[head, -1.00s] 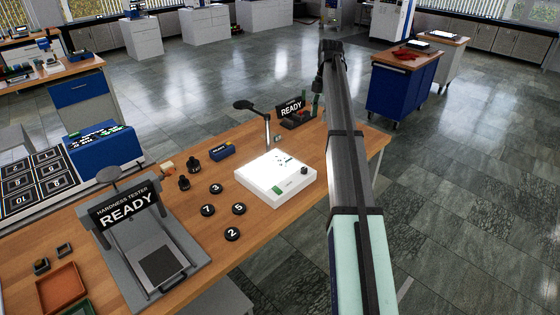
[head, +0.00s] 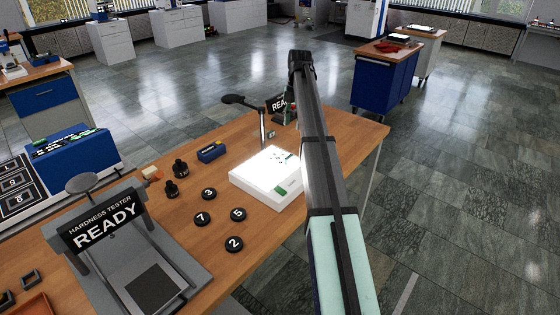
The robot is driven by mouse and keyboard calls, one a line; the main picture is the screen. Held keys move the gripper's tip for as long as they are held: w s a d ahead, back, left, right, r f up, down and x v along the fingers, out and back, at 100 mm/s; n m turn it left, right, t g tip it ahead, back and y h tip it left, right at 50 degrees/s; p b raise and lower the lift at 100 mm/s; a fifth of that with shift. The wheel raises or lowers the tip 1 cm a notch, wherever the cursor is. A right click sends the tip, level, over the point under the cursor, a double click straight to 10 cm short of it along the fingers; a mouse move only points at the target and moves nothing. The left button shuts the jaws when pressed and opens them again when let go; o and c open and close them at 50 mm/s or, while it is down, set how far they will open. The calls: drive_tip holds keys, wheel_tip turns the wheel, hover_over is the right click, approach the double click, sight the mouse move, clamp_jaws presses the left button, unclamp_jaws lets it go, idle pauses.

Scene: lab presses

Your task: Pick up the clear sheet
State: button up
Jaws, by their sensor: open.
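I cannot make out the clear sheet for certain. A bright white box (head: 268,177) sits on the wooden bench, its top glaring, with small dark and green marks on it; a transparent sheet there would be hard to see. My arm reaches up the picture right of the box and covers its right edge. The arm's far dark end stands above the bench's far part. No gripper fingers can be made out; they are not in view.
A hardness tester (head: 115,230) reading READY stands at the front left of the bench. Numbered black discs (head: 207,193), black knobs (head: 180,168) and a small blue box (head: 212,151) lie between it and the white box. A lamp-like stand (head: 262,125) and another display (head: 275,105) stand behind.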

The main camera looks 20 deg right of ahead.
drive_tip(key=p, duration=0.3)
hover_over(289, 156)
drive_tip(key=f, duration=1)
drive_tip(key=shift+d, duration=0.2)
drive_tip(key=shift+s+a+f+p, duration=0.15)
drive_tip(key=shift+f+p, duration=0.5)
drive_tip(key=shift+f, duration=0.7)
drive_tip(key=shift+w+a+f+p, duration=0.1)
drive_tip(key=shift+f+p, duration=0.5)
drive_tip(key=shift+f, duration=0.7)
clamp_jaws()
